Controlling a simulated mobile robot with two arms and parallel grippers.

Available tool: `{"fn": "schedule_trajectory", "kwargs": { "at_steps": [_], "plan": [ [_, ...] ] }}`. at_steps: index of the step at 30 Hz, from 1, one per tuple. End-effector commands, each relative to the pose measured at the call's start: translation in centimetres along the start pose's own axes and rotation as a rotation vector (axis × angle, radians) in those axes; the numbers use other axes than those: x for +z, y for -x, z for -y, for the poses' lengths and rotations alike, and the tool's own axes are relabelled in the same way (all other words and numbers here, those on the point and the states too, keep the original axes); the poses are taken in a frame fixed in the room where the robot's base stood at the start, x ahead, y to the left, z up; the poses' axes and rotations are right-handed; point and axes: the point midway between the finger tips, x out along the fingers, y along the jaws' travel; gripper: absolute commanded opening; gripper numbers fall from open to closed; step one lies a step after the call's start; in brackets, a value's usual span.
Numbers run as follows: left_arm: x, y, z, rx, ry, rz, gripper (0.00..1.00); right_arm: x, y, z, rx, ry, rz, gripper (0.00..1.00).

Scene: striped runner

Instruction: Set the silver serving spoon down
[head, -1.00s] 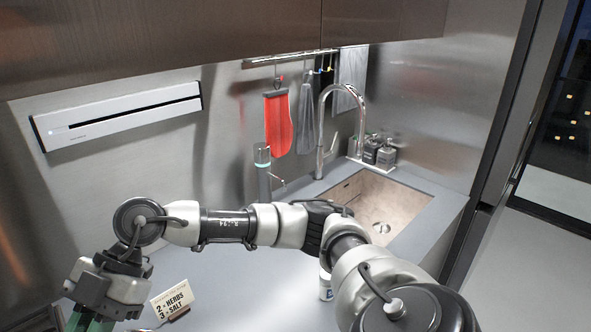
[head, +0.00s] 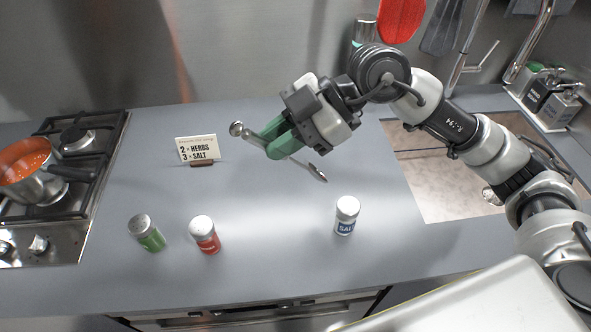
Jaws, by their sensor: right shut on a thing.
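The silver serving spoon (head: 316,171) is held in my right gripper (head: 275,143) in the head view. The gripper's green fingers are shut across the middle of the spoon and hide part of it. One end sticks out at the upper left of the fingers and the other at the lower right. The spoon lies slanted over the grey countertop (head: 270,265); I cannot tell whether it touches the surface. My left gripper is not in view.
A salt shaker (head: 346,215) stands right of centre; a red-labelled shaker (head: 205,236) and a green-labelled one (head: 147,233) stand at front left. A recipe card (head: 198,149) stands behind. A pot (head: 34,172) of red sauce sits on the stove at left; the sink (head: 440,185) is right.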

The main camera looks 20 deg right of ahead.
Motion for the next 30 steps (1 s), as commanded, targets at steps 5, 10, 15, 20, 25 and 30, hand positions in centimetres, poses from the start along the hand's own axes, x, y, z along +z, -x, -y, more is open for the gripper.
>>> {"fn": "schedule_trajectory", "kwargs": {
  "at_steps": [5, 10, 15, 20, 25, 30],
  "plan": [
    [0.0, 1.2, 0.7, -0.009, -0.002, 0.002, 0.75, 2.5, -1.2, -3.2, -0.002, -0.010, -0.001, 0.00],
    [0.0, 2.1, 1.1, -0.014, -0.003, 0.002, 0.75, 5.2, -2.5, -6.5, -0.001, -0.007, -0.001, 0.00],
    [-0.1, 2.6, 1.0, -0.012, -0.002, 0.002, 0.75, 7.2, -3.4, -8.5, -0.002, -0.004, 0.000, 0.00],
    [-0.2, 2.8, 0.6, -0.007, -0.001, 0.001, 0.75, 8.1, -3.9, -9.1, -0.003, -0.002, 0.000, 0.00],
    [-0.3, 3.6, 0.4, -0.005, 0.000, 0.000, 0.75, 10.0, -5.2, -8.6, -0.004, -0.006, 0.001, 0.00],
    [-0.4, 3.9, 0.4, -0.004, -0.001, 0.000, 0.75, 11.1, -6.0, -8.3, -0.002, -0.001, 0.000, 0.00]
  ]
}}
